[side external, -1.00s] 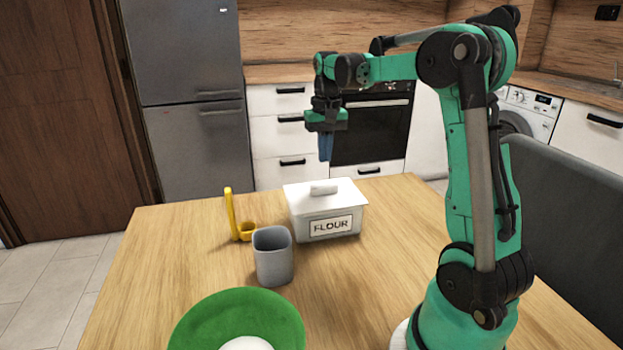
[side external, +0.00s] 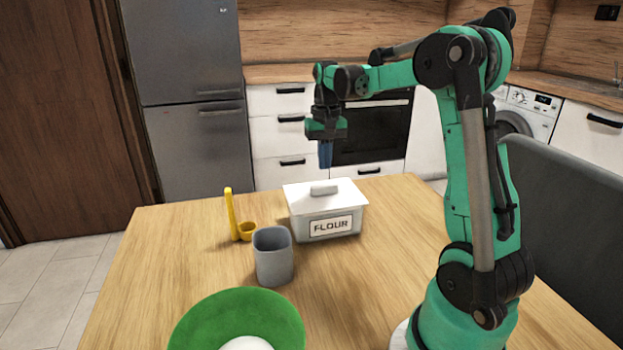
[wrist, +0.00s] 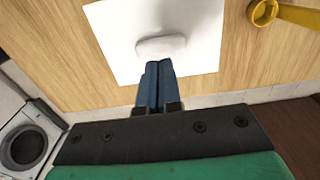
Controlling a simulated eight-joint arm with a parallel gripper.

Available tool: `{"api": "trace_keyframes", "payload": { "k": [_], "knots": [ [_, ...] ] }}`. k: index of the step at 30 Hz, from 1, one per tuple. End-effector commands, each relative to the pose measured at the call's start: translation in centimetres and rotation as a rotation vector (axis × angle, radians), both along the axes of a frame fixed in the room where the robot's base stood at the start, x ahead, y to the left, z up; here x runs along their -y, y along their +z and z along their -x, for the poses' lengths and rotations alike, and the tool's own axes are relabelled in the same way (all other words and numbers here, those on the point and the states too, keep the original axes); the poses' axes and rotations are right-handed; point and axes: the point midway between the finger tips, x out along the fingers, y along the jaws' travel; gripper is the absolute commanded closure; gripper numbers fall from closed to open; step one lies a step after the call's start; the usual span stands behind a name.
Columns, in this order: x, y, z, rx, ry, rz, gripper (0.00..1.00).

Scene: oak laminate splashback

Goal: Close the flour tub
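The flour tub (side external: 331,227) is a white box with a FLOUR label on its front, standing on the table. Its white lid (side external: 312,194) lies over the top, with a raised handle (side external: 324,188) in the middle; the lid also shows in the wrist view (wrist: 112,50). From here the lid looks seated on the tub. My gripper (side external: 325,166) hangs above the lid's far side, pointing down, apart from it. Its blue fingers (wrist: 155,66) are together with nothing visible between them, lying close to the handle (wrist: 161,47) in the wrist picture.
A yellow ladle (side external: 232,217) stands left of the tub. A grey cup (side external: 272,262) is in front of it, and a green plate (side external: 195,325) with a white round thing is at the near edge. The table (side external: 390,270) right of the tub is clear.

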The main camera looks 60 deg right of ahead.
Motion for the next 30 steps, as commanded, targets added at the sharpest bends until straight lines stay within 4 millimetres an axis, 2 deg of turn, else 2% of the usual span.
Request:
{"api": "trace_keyframes", "payload": {
  "k": [30],
  "knots": [
    [0.0,-3.1,0.0,0.0,0.0,0.0,1.0]
  ]
}}
